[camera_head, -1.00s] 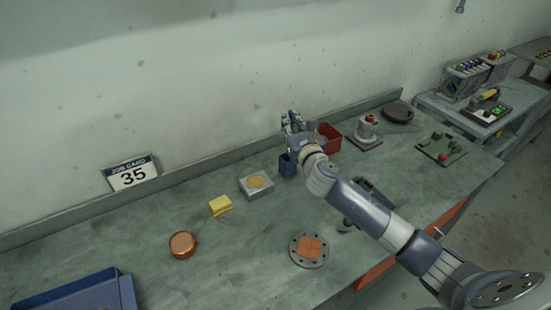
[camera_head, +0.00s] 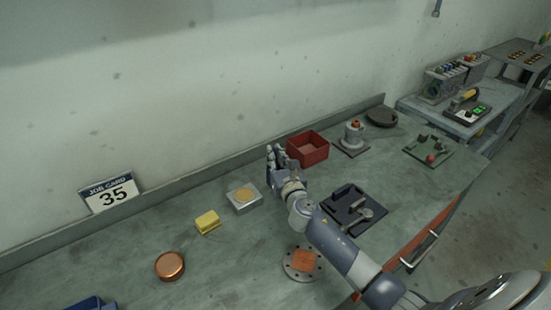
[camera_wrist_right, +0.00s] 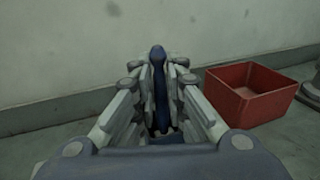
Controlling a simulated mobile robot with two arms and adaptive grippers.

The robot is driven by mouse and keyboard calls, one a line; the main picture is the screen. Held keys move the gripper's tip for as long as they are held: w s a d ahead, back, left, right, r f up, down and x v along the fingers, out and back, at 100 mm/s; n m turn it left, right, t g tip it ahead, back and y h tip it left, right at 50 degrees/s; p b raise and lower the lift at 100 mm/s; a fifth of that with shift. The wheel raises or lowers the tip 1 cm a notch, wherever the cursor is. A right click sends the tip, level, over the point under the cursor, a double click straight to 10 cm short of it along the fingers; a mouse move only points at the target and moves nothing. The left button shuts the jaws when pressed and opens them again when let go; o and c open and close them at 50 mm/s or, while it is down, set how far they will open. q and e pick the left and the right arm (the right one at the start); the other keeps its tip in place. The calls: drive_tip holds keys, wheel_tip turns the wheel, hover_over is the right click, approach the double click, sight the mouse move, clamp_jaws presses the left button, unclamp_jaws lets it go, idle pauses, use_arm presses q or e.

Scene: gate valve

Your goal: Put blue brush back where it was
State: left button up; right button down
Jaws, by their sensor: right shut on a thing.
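My right gripper (camera_head: 277,158) is upright over the bench, left of the red bin. In the wrist view the right gripper (camera_wrist_right: 158,68) is shut on the blue brush (camera_wrist_right: 158,88), whose dark blue handle stands upright between the fingers. The lower end of the brush is hidden by the gripper. In the head view I cannot make out the brush apart from the gripper. The small blue holder seen earlier is hidden behind my gripper and wrist in the head view. My left gripper is not in view.
A red bin (camera_head: 308,149) stands right of my gripper; it also shows in the wrist view (camera_wrist_right: 275,105). Left are a grey block with a tan disc (camera_head: 244,198), a yellow sponge (camera_head: 207,222) and a copper dish (camera_head: 170,266). A black tray (camera_head: 372,218) and a flange (camera_head: 302,264) lie nearer the front.

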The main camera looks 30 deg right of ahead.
drive_tip(key=shift+r, duration=0.1)
drive_tip(key=shift+f, duration=0.3)
drive_tip(key=c, duration=1.6)
unclamp_jaws()
drive_tip(key=shift+r, duration=0.1)
drive_tip(key=shift+c, duration=0.2)
drive_tip(key=shift+r, duration=0.15)
drive_tip(key=shift+s, duration=0.15)
drive_tip(key=s+a+b, duration=0.1)
drive_tip(key=s+a, duration=0.1)
drive_tip(key=s, duration=0.9)
drive_tip(key=shift+s, duration=0.3)
